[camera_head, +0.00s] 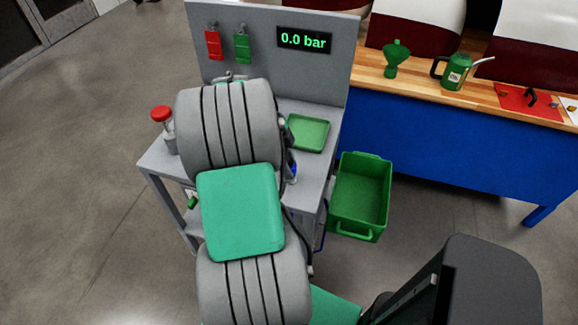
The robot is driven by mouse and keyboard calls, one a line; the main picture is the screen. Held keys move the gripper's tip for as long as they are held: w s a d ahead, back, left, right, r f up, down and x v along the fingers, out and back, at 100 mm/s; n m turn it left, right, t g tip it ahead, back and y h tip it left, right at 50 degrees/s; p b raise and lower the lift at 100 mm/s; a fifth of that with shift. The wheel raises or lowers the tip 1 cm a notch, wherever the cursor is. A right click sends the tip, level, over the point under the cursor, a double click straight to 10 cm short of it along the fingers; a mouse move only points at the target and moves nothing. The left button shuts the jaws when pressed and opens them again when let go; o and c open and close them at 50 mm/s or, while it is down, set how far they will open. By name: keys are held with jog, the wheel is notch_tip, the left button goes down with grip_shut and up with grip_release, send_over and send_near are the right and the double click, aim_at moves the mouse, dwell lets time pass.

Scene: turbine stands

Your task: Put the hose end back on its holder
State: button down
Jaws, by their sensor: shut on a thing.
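My arm covers the middle of the view, and my gripper is hidden behind it. A dark hose (298,228) shows along the right side of my arm and runs down past the edge of the grey stand (314,190). A small blue and dark part (292,170) shows beside my arm above the stand's top; I cannot tell whether it is the hose end. A small metal fitting (229,75) shows low on the stand's back panel, just above my arm; I cannot tell whether it is the holder. What my gripper holds is hidden.
A red tag (213,46) and a green tag (242,48) hang on the panel beside a display (304,40) reading 0.0 bar. A red-capped knob (161,115), a green tray (308,133), a green bin (360,197) and a blue workbench (430,140) stand around.

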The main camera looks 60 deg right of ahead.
jog(key=shift+s+a+f, duration=0.15)
jog(key=shift+a+f, duration=0.15)
jog(key=shift+f, duration=0.4)
jog(key=c, duration=1.5)
grip_release()
jog(key=shift+o, duration=1)
jog(key=shift+d, duration=0.2)
jog(key=o, duration=0.5)
jog(key=shift+d+r, duration=0.1)
jog(key=shift+r, duration=0.2)
jog(key=shift+c, duration=0.2)
jog(key=p+v, duration=0.4)
jog(key=v, duration=0.3)
